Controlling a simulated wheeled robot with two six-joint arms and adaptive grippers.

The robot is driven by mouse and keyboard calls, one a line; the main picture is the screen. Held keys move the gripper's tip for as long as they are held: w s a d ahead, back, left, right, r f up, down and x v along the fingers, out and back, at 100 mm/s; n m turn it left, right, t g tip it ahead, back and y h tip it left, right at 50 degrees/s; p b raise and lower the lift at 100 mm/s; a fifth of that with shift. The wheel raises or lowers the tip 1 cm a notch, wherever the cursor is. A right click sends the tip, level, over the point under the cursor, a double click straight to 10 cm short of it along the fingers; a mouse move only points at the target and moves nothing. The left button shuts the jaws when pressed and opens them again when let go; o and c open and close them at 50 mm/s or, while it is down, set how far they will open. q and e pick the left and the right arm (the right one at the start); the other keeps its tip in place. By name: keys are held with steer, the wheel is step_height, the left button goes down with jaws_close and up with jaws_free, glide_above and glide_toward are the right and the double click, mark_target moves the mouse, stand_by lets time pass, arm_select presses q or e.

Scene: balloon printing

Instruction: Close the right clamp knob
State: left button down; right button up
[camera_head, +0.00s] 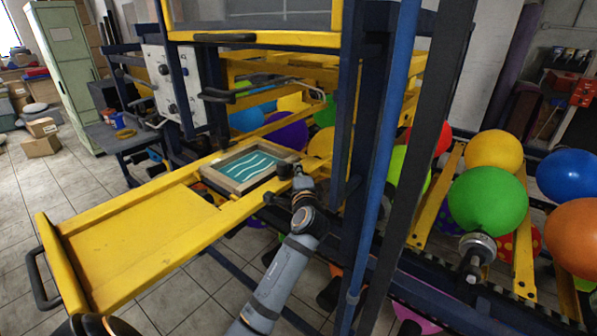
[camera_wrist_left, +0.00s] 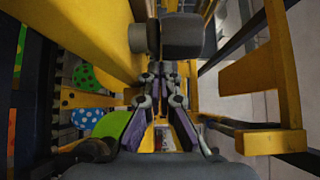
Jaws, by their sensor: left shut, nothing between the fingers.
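The screen frame (camera_head: 282,153) with a teal panel and white wavy lines lies on the yellow sliding tray. A small dark clamp knob (camera_head: 285,170) sits by its near right corner. In the left wrist view a dark cylindrical knob (camera_wrist_left: 182,36) shows at the top, beside a grey round piece (camera_wrist_left: 139,38). My left gripper (camera_head: 299,174) is beside the knob at the tray's near rail. In the left wrist view my left gripper (camera_wrist_left: 160,72) is shut and empty, its fingertips just below the knob; contact cannot be told. My right gripper is out of view.
The yellow tray (camera_head: 135,250) extends to the front left, with a black handle (camera_head: 40,280) at its end. A blue post (camera_head: 385,150) and dark uprights stand right of my arm. Several balloons, including a green one (camera_head: 487,202), fill the right side.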

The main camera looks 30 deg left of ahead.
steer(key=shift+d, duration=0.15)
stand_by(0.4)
arm_select(q)
steer(key=s+d+m+t+h+p, duration=0.3)
steer(key=s+d+m+h, duration=0.15)
steer(key=s+d, duration=0.4)
steer(key=w+a+p, duration=0.3)
steer(key=w+a, duration=0.4)
steer(key=a, duration=0.1)
steer(key=shift+a+n, duration=0.35)
steer(key=shift+a, duration=0.05)
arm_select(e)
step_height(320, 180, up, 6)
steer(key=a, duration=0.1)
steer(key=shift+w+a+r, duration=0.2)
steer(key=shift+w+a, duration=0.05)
arm_select(q)
steer(key=shift+w+d+h, duration=0.1)
steer(key=shift+w+h, duration=0.1)
steer(key=shift+h, duration=0.05)
